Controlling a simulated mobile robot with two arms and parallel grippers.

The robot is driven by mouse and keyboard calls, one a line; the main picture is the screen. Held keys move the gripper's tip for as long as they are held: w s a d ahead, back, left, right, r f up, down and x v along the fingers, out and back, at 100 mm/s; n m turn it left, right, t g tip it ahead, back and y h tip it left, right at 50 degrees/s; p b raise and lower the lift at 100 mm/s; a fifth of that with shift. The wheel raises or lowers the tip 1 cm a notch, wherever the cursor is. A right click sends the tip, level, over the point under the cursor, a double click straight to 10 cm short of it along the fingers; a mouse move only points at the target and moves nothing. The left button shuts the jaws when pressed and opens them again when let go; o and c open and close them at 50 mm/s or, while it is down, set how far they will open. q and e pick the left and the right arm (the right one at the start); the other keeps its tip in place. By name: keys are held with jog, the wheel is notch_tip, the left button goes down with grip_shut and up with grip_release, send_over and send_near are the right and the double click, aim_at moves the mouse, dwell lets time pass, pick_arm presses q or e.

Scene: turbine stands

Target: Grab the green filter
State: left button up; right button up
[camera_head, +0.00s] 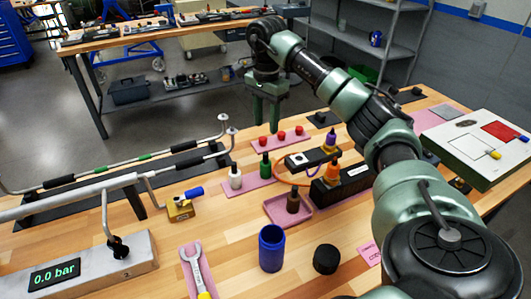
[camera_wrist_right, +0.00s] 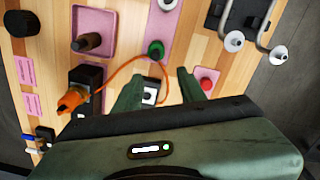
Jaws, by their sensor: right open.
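The green filter (camera_head: 265,166), a small upright part with a dark green body, stands on a pink mat near the table's middle. It also shows in the right wrist view (camera_wrist_right: 155,49), seen from above, just beyond my fingertips. My right gripper (camera_head: 266,122) is above the table, behind the green filter, with its fingers pointing down. In the right wrist view its two fingers (camera_wrist_right: 158,85) are apart, with nothing held between them. A black box with a white face shows beyond the gap. My left gripper is in neither view.
A white-topped part (camera_head: 235,178) stands left of the green filter, and red-topped parts (camera_head: 282,135) stand behind it. A brown part (camera_head: 293,201) sits in a pink tray (camera_head: 275,216). An orange cable (camera_wrist_right: 118,70) curves near the green filter. A blue cup (camera_head: 271,249) stands in front.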

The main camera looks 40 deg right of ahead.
aim_at(266, 153)
jog(key=f, duration=0.3)
jog(key=f+p, duration=0.1)
jog(key=f, duration=0.2)
jog(key=s+a+f, duration=0.1)
jog(key=f, duration=0.1)
jog(key=shift+f, duration=0.4)
jog(key=shift+w+d+f, duration=0.1)
jog(key=shift+f, duration=0.5)
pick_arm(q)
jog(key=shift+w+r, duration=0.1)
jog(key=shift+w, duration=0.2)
pick_arm(e)
grip_shut()
